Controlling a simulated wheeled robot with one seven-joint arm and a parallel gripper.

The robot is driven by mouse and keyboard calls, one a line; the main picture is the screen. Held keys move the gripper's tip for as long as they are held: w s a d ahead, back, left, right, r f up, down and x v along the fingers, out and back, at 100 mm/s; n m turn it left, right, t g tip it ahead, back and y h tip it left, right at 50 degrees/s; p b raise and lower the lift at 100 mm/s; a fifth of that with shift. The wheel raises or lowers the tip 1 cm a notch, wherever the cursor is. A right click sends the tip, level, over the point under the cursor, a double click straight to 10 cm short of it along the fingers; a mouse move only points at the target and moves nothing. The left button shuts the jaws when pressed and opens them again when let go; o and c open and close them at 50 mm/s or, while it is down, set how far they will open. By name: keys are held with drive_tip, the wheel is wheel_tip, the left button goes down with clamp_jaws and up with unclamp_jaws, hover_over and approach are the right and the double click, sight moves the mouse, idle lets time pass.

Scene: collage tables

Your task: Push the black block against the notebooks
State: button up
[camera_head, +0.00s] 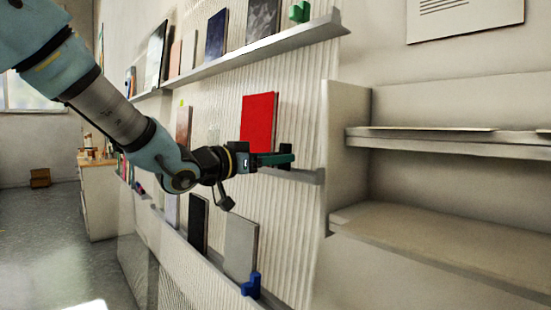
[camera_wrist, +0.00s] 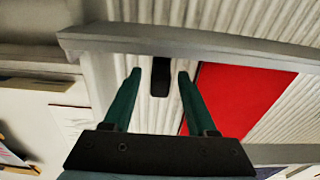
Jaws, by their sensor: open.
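The black block (camera_head: 285,149) stands on the middle wall ledge, to the right of an upright red notebook (camera_head: 258,122). My gripper (camera_head: 291,158) is open at that ledge, and its green fingers hide the lower part of the block. In the wrist view, the black block (camera_wrist: 161,76) shows between the two spread fingertips (camera_wrist: 159,78), with gaps on both sides. I cannot tell how deep it lies between them. The red notebook (camera_wrist: 238,98) fills the area right of the fingers there, with the right finger overlapping or close to its edge.
The ledge (camera_wrist: 190,42) crosses the wrist view above the fingertips. An upper ledge (camera_head: 250,50) holds several notebooks and a green block (camera_head: 299,11). A lower ledge holds a grey notebook (camera_head: 240,245) and a blue block (camera_head: 251,285). White shelving (camera_head: 440,222) stands right.

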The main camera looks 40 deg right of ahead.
drive_tip(key=a, duration=1)
drive_tip(key=shift+w+a+b, duration=0.3)
drive_tip(key=shift+a+b, duration=0.1)
drive_tip(key=d+b, duration=0.5)
drive_tip(key=d, duration=0.4)
drive_tip(key=shift+s+d, duration=0.15)
drive_tip(key=shift+s, duration=0.1)
idle(0.6)
drive_tip(key=shift+c, duration=0.2)
